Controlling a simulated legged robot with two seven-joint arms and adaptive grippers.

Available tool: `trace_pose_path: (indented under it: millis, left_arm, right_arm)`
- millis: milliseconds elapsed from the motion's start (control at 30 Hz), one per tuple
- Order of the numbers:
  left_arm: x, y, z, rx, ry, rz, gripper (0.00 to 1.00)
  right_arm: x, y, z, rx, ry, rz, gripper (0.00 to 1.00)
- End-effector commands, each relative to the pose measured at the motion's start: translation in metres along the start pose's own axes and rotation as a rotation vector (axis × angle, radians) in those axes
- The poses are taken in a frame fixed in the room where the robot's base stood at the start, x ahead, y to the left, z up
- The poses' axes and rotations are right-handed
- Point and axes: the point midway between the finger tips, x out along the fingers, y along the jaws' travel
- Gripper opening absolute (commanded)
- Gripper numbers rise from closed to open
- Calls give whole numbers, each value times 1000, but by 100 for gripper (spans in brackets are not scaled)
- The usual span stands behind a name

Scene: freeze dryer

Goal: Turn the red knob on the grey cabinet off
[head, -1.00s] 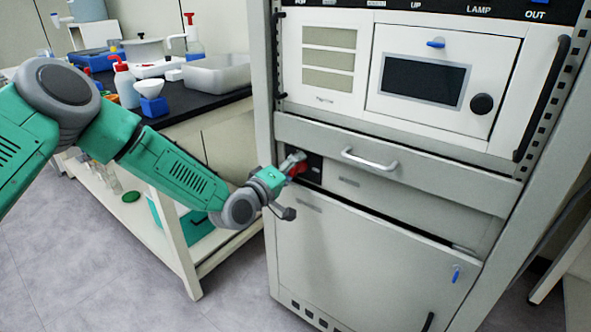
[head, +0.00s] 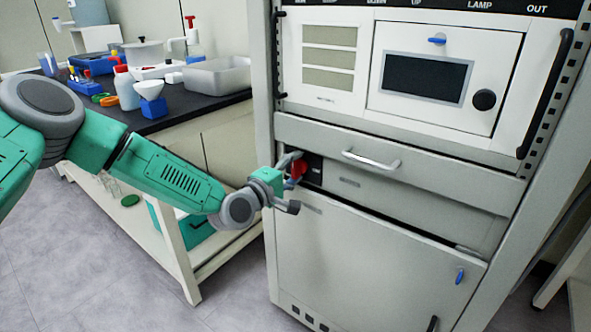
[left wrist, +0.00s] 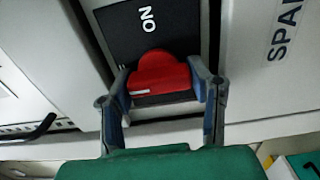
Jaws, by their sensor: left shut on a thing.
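My right gripper is not in view.
A silver drawer handle (head: 370,160) is to the right of the knob. The lab bench (head: 200,110) with bottles and a tray (head: 217,76) stands left of the cabinet. A white panel with a black dial (head: 484,100) is above.

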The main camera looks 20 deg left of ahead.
Motion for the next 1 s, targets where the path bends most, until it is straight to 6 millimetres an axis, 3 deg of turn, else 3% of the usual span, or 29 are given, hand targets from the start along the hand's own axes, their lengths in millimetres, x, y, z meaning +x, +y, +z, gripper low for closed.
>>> trace_pose_path:
  millis: [33, 200, 233, 267, 1000]
  left_arm:
    - [-3, -9, 0, -4, -1, -18, 17]
    - [-4, -9, 0, -3, -1, -19, 17]
    - [-4, -9, 0, -3, -1, -19, 56]
    - [-3, -9, 0, -3, 0, -18, 67]
    - [-1, -3, -1, 1, 1, -5, 67]
  right_arm:
    - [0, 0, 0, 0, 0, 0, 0]
    - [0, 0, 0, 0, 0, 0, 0]
    - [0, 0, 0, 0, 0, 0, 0]
    - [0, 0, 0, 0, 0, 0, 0]
    - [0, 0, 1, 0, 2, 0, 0]
